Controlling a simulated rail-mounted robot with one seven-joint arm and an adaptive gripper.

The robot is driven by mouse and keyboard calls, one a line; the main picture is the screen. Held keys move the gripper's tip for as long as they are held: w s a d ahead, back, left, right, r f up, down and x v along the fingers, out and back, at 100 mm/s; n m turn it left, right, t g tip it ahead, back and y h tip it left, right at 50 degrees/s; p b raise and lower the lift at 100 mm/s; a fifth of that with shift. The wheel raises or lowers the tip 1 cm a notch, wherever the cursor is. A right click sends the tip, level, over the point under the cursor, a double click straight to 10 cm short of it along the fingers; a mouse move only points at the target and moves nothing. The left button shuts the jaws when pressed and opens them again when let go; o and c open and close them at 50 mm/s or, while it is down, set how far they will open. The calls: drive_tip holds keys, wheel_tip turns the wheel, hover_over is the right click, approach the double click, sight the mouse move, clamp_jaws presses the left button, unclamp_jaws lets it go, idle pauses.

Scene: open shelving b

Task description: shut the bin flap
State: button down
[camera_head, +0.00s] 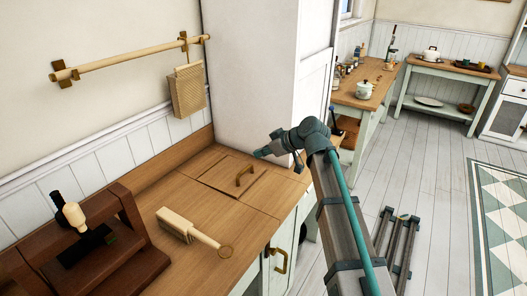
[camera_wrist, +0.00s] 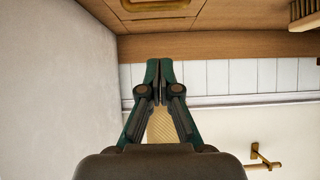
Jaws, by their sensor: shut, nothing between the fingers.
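The bin flap (camera_head: 225,177) is a square wooden panel in the countertop, with a brass handle (camera_head: 244,174) on it. It looks to lie flat, level with the wood around it, with thin dark lines along its edges. My gripper (camera_head: 257,154) is just above and behind the flap, near the white wall block. In the wrist view my gripper (camera_wrist: 161,66) is shut and empty, its fingertips together. Part of the flap (camera_wrist: 150,22) shows at the top of that view, with the handle cut off by the frame edge. No contact between gripper and flap is visible.
The wooden countertop (camera_head: 185,200) holds a pale wooden brush (camera_head: 188,229) and a dark wooden stand (camera_head: 100,245). A tall white block (camera_head: 245,70) rises behind the flap. A rail with a hanging woven board (camera_head: 188,90) is on the wall. The floor at right is mostly free.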

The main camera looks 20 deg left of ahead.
drive_tip(key=p, duration=0.1)
hover_over(250, 182)
wheel_tip(250, 182, down, 3)
drive_tip(key=f, duration=0.2)
drive_tip(key=f+p, duration=0.1)
drive_tip(key=shift+w+a+f, duration=0.1)
drive_tip(key=shift+w+a, duration=0.05)
drive_tip(key=shift+w, duration=0.1)
drive_tip(key=shift+a+f, duration=0.1)
drive_tip(key=shift+f, duration=0.6)
wheel_tip(250, 182, down, 2)
drive_tip(key=shift+f+b, duration=0.1)
drive_tip(key=shift+b, duration=1.1)
drive_tip(key=shift+s+d, duration=0.1)
drive_tip(key=shift+d, duration=0.15)
